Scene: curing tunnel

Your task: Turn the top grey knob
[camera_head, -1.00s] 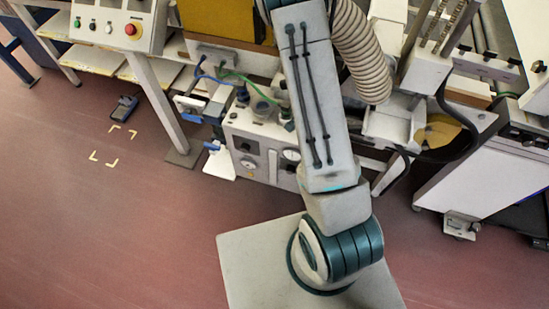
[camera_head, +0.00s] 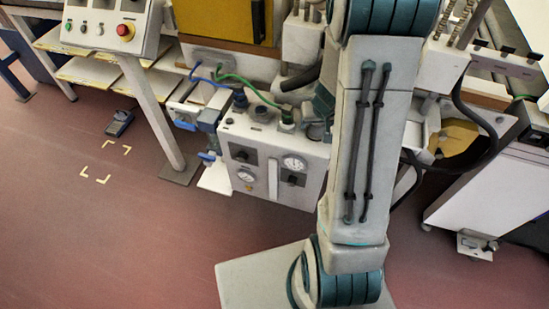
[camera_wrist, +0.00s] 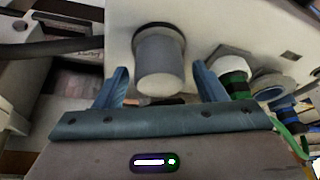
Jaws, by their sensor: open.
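A grey, round knob (camera_wrist: 160,62) stands out from a pale surface in the wrist view, with a dark ring at its base. My gripper (camera_wrist: 161,72) is open, with one blue finger on each side of the knob. Gaps show between the fingers and the knob, and I cannot tell how deep it sits between them. In the head view the gripper is mostly hidden behind my arm, right of the white gauge box (camera_head: 262,150). I cannot pick out this knob for certain in the head view.
Green-and-black fittings (camera_wrist: 235,82) sit just right of the right finger. A dark hose (camera_wrist: 45,48) lies at left. In the head view, blue (camera_head: 205,76) and green (camera_head: 245,84) hoses run over the box. Open floor (camera_head: 110,230) lies at left.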

